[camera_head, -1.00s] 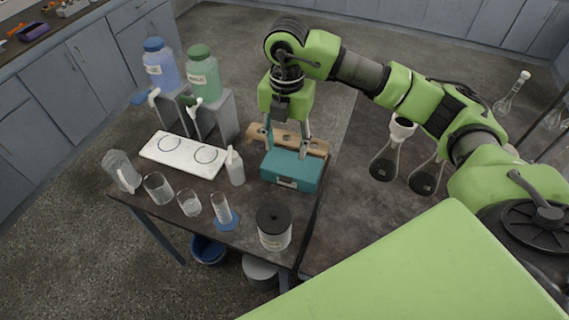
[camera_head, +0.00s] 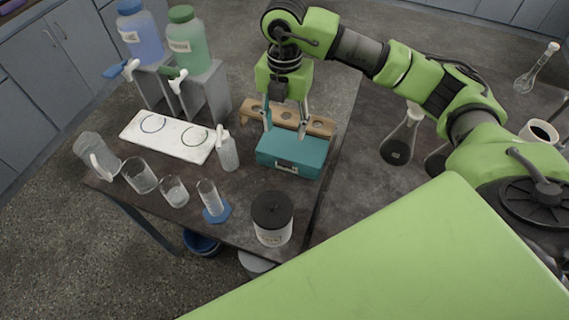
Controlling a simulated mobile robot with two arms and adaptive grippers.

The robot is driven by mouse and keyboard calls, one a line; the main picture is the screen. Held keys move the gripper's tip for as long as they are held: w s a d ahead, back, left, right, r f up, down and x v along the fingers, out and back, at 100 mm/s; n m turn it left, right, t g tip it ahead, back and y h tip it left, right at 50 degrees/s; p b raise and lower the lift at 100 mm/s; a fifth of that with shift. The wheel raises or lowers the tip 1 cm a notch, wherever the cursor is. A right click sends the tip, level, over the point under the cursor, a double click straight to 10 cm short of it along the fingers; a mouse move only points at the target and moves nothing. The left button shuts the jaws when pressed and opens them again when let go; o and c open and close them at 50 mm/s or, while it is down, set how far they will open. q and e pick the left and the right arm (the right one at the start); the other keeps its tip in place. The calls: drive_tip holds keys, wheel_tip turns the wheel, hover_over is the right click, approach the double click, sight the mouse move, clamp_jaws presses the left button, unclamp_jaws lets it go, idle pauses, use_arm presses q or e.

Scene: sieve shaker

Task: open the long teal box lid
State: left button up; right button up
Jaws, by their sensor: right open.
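The long teal box (camera_head: 291,153) sits on the dark table with its lid down and a light latch on its front face. My right gripper (camera_head: 285,130) is open, pointing down, with its two fingers apart at the back edge of the lid. Whether the fingertips touch the box cannot be told. My left gripper is not in view.
A wooden rack (camera_head: 318,124) stands just behind the box. A white squeeze bottle (camera_head: 227,151) is to its left, near a white board (camera_head: 168,137). A black-lidded jar (camera_head: 272,219) stands in front. Glass beakers (camera_head: 138,176) and coloured jugs (camera_head: 188,42) are further left. Flasks (camera_head: 400,137) stand right.

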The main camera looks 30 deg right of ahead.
sight(284, 165)
wheel_tip(284, 165, down, 13)
drive_tip(key=p, duration=0.3)
drive_tip(key=shift+p, duration=0.3)
drive_tip(key=shift+f, duration=0.45)
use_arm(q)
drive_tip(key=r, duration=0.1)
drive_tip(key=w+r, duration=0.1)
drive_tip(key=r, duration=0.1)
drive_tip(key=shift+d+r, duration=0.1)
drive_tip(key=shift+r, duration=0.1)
